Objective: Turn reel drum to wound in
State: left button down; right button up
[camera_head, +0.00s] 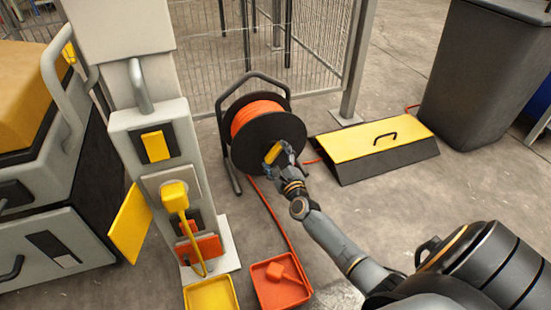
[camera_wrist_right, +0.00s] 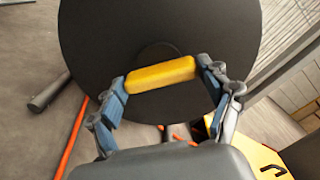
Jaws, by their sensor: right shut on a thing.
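The reel drum (camera_head: 252,150) is a black disc with orange cable (camera_head: 257,113) wound behind it, set in a dark tubular stand. Its yellow handle (camera_wrist_right: 160,74) sits on the face of the disc (camera_wrist_right: 190,30). My right gripper (camera_wrist_right: 162,82) is shut on the yellow handle, with one finger at each end of it. In the head view my right gripper (camera_head: 281,155) is at the lower right part of the disc. An orange cable (camera_head: 272,212) runs from the reel along the floor toward an orange tray. My left gripper is not in view.
A grey post (camera_head: 155,160) with a yellow plug (camera_head: 176,198) stands left of the reel. A yellow tray (camera_head: 230,304) and an orange tray (camera_head: 262,297) lie at the front. A yellow-topped ramp box (camera_head: 366,137) and a dark bin (camera_head: 478,80) stand right; mesh fence (camera_head: 325,45) is behind.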

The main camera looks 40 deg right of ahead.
jog(key=shift+d, duration=0.1)
dwell(0.3)
jog(key=o, duration=1.7)
jog(key=shift+c, duration=0.2)
